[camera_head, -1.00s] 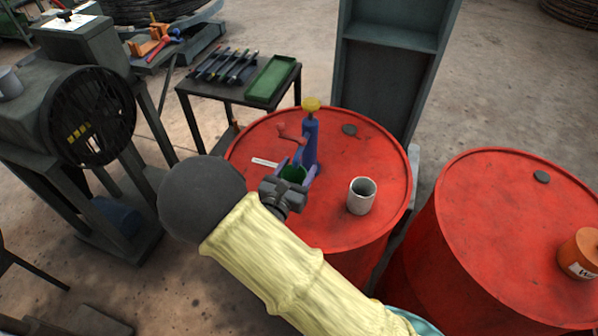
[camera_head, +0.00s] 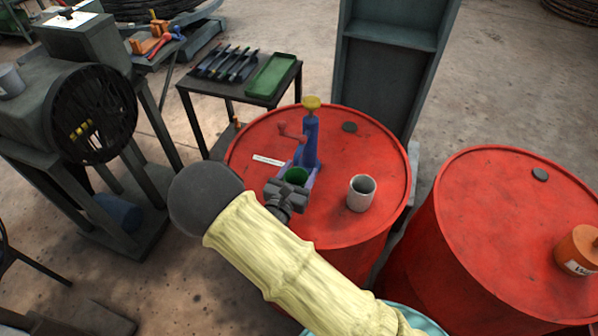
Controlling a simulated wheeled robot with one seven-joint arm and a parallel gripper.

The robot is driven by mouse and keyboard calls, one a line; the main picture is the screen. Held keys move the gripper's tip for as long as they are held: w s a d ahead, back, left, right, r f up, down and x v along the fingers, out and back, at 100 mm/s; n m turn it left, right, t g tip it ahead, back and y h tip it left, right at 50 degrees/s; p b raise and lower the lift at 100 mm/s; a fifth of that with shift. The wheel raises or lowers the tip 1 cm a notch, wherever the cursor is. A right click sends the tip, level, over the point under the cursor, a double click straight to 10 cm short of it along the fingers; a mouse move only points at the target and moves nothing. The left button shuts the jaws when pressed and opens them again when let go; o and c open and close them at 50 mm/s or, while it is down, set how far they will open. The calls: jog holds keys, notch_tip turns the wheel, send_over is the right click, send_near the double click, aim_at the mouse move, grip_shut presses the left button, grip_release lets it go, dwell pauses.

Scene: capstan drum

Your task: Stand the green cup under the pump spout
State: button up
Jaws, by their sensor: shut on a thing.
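The green cup (camera_head: 297,175) is upright at the near side of the blue pump (camera_head: 311,142), which stands on the red drum. Only the cup's rim and inside show; my gripper hides its lower part. My gripper (camera_head: 297,183) is shut on the cup, with a finger on each side of it. The pump has a yellow cap (camera_head: 311,103) on top and a red piece (camera_head: 290,133) reaching out to the left. I cannot tell whether the cup's base touches the drum or whether it is directly below the spout.
A second red drum (camera_head: 490,230) at the right bears an orange can (camera_head: 577,252).

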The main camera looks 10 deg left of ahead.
jog(key=shift+f, duration=0.2)
jog(key=o, duration=1)
jog(key=shift+w, duration=0.1)
jog(key=shift+c, duration=0.2)
jog(key=shift+r, duration=0.1)
jog(key=shift+r, duration=0.2)
jog(key=s+b, duration=0.1)
jog(key=s, duration=0.3)
jog(key=s+a+b, duration=0.1)
jog(key=s, duration=0.3)
jog(key=s+a, duration=0.1)
jog(key=s, duration=0.2)
jog(key=shift+s+f+b, duration=0.1)
jog(key=shift+s+b, duration=0.3)
